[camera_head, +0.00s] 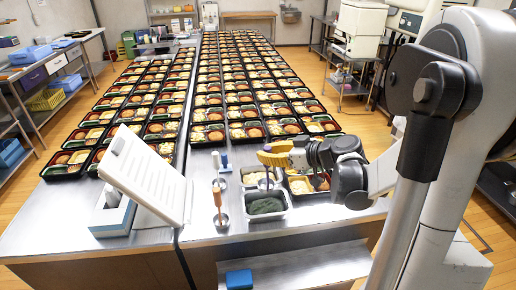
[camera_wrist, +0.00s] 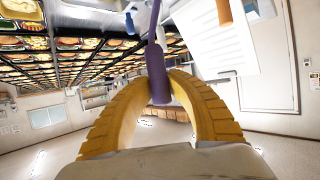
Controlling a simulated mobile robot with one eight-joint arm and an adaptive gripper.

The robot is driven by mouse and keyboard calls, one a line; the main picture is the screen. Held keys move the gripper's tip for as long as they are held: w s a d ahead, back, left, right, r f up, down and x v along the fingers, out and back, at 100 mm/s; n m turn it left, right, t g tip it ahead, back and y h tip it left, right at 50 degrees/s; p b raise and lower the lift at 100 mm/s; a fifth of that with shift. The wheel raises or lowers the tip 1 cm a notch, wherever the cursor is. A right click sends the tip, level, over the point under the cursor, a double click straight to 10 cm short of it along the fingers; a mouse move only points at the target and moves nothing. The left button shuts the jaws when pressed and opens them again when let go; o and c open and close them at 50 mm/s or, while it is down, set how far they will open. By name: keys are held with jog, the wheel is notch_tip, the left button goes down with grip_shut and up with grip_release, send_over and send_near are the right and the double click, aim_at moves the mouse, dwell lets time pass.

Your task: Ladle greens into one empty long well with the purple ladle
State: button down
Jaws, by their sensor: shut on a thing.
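My gripper (camera_head: 262,155) has yellow ribbed fingers and is above the food pans at the table's near end. In the wrist view my gripper (camera_wrist: 165,73) is shut on the purple ladle (camera_wrist: 158,82), around its thick handle. The ladle's thin shaft runs away from the fingers; its bowl cannot be made out. A metal pan of dark greens (camera_head: 265,206) sits below my gripper. Bento trays (camera_head: 63,170) with several wells stand in long rows behind. Some wells look dark, but I cannot tell which long wells are empty.
A tilted white panel (camera_head: 145,172) and blue-and-white box (camera_head: 112,215) are further left. Bare metal lies between.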

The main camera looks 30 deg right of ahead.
aim_at(265, 184)
notch_tip(265, 184, down, 10)
jog(key=b, duration=0.8)
jog(key=shift+f+b, duration=0.2)
jog(key=shift+b, duration=0.1)
dwell(0.6)
notch_tip(265, 184, up, 9)
jog(key=p, duration=0.7)
jog(key=shift+r, duration=0.15)
